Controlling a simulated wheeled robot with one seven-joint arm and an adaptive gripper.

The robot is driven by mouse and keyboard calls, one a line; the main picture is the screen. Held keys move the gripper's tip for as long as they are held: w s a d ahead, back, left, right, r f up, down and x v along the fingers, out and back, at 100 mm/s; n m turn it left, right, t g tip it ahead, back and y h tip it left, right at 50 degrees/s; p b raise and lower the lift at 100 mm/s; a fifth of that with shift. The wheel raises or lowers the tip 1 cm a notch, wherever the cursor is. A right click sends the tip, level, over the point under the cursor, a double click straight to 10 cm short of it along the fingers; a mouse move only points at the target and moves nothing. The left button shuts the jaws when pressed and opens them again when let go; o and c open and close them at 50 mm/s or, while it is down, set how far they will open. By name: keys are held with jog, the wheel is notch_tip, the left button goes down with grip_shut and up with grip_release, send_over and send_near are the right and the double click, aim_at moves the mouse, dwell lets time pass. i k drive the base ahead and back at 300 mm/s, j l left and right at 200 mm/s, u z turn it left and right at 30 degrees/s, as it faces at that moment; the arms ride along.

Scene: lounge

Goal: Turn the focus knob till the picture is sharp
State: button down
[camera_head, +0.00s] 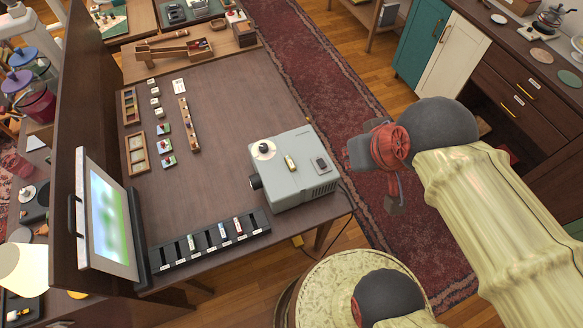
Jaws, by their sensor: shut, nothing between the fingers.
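A grey projector (300,185) stands at the right edge of the dark table, its dark lens (255,182) facing left. The screen (90,240) at the left shows a blurred green and whitish picture (108,218) with soft shapes. My gripper (394,203) is to the right of the projector, beyond the table edge and apart from the knob. It is shut and empty, its fingers small and partly hidden in this view.
A black slotted rack (212,245) with several slides lies in front of the projector. Slide trays (136,154) and small cards lie farther back. The table (225,100) behind the projector is mostly clear.

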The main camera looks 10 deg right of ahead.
aim_at(264, 148)
jog(key=u, duration=1.5)
jog(key=l+z, duration=0.35)
jog(key=l, duration=0.6)
